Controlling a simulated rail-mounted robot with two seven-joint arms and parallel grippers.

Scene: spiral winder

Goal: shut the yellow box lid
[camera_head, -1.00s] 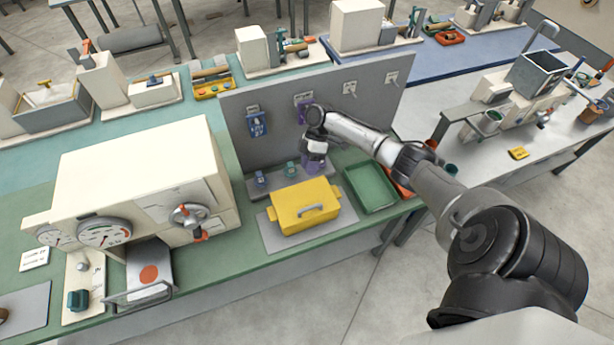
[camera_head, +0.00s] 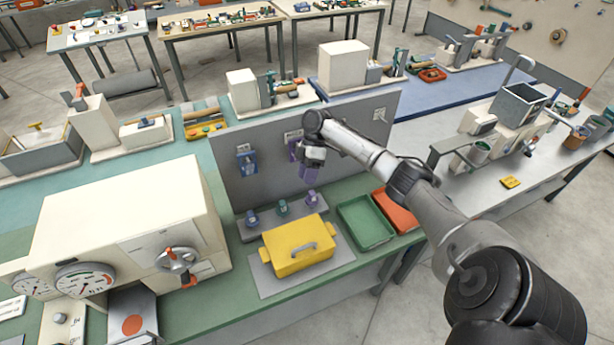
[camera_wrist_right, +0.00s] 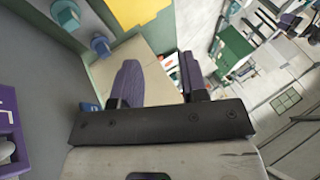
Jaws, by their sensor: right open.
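Part of a yellow surface, likely the box, shows at the top of the right wrist view (camera_wrist_right: 134,10). My right gripper (camera_head: 309,174) hangs above and behind the box, in front of the grey panel, apart from the box. Its purple fingers are spread and empty in the right wrist view (camera_wrist_right: 160,82). My left gripper is not in view.
A green tray (camera_head: 365,222) and an orange tray (camera_head: 396,211) lie right; a cream machine (camera_head: 130,225) stands left.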

